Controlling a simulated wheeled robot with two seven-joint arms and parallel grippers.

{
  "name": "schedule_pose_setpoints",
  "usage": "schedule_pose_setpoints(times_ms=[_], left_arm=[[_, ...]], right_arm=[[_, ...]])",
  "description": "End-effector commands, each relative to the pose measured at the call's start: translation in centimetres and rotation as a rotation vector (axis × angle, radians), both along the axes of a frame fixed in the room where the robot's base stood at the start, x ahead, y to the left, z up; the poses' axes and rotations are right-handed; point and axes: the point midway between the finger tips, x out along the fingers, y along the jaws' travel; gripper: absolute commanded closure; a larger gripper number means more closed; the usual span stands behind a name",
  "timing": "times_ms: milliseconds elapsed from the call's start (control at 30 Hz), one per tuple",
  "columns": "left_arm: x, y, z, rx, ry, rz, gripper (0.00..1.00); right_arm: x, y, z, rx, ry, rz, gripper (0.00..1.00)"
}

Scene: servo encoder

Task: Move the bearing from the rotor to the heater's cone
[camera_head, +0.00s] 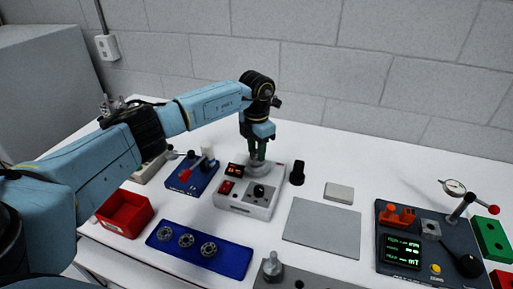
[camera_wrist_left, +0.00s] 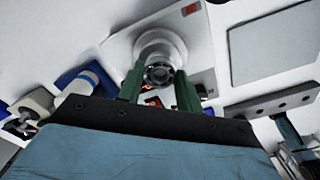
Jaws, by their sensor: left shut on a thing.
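My left gripper (camera_head: 257,153) points down over the heater (camera_head: 242,207), a white box with a red switch and a black knob. Its green fingers are shut on the bearing, a small dark-and-silver ring (camera_wrist_left: 159,75) in the left wrist view. The heater's pale round cone (camera_head: 258,168) lies directly below the fingers; it also shows behind the bearing in the wrist view (camera_wrist_left: 160,45). I cannot tell whether the bearing touches the cone. The silver rotor (camera_head: 272,264) stands upright on a grey block at the front. My right gripper is not in view.
A blue tray (camera_head: 232,262) holds several bearings. A red bin (camera_head: 124,212), a blue press-like device with a red lever (camera_head: 192,178) and a black cylinder (camera_head: 297,173) stand around the heater. A grey mat (camera_head: 322,228) lies clear to the right. A dark instrument panel (camera_head: 425,262) stands farther right.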

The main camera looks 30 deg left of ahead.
Motion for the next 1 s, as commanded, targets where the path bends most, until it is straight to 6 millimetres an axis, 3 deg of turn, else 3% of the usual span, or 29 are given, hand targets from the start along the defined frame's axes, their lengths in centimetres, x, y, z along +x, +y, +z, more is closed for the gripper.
schedule_pose_setpoints(times_ms=[100, 133, 300, 500, 633, 1000], left_arm=[[0.01, -0.02, 0.05, 0.0, 0.0, 0.0, 0.88], [0.01, -0.02, 0.05, 0.0, 0.0, 0.0, 0.64], [0.01, -0.02, 0.06, 0.0, -0.001, 0.0, 0.41], [0.01, -0.01, 0.05, 0.0, 0.0, 0.0, 0.39], [0.0, -0.01, 0.03, 0.0, 0.0, 0.0, 0.25], [0.0, 0.0, 0.03, 0.0, 0.0, 0.0, 0.25]], right_arm=[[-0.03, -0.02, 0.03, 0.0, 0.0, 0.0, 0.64], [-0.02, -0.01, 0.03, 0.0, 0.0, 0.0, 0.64], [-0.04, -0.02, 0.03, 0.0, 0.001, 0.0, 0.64], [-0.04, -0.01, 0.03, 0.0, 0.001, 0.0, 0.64], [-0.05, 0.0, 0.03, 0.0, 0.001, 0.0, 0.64], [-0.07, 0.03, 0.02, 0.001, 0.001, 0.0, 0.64]])
